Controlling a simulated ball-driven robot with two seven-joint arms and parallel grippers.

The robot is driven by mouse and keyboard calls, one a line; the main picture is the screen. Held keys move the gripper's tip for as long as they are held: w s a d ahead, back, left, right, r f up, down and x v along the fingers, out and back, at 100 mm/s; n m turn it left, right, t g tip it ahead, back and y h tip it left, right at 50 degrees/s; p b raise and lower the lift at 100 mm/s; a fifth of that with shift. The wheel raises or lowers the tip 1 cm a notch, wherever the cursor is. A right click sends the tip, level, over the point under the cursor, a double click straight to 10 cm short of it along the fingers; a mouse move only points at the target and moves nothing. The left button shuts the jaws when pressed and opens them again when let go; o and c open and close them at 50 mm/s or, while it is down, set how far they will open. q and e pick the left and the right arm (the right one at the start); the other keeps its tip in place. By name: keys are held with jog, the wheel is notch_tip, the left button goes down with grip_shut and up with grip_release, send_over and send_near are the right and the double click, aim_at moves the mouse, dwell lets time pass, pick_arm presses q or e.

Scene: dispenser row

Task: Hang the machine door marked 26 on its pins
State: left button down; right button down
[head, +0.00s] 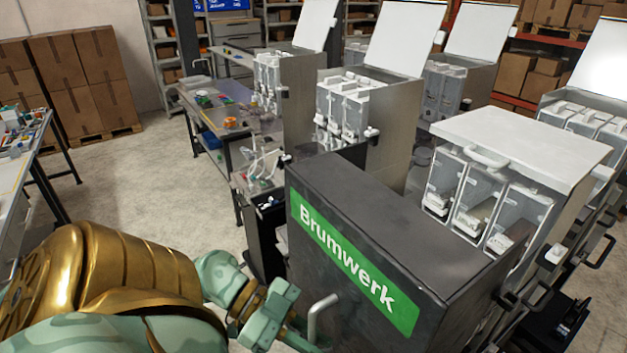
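A dark grey box-like housing (385,205) with a green Brumwerk sign (350,258) on its near face stands in the lower middle. I cannot tell whether that face is the door, and no number 26 or hinge pins can be made out. A grey bent bar handle (318,312) sticks out low on that face. My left gripper (284,318) is at the bottom, just left of the handle. Its fingertips are partly hidden, so I cannot tell whether it grips or touches anything. My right gripper is out of view.
A dispenser with clear bins and a white lid (520,145) stands behind the housing on the right. More dispensers with raised lids (405,35) stand farther back. A workbench (225,110) with small parts is at the back left. The floor (150,185) on the left is clear.

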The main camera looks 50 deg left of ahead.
pick_arm(q)
jog(key=shift+w+d+b, duration=0.2)
jog(key=shift+w+b, duration=1.2)
jog(key=shift+w, duration=1.65)
jog(key=w+d+b, duration=0.1)
jog(key=w+b, duration=0.5)
jog(key=w, duration=0.7)
jog(key=shift+w, duration=0.15)
jog(key=shift+r, duration=0.1)
jog(key=shift+p, duration=0.5)
jog(key=shift+f+b, duration=0.45)
jog(key=shift+f, duration=0.65)
jog(key=shift+w+p, duration=0.25)
jog(key=shift+p, duration=0.3)
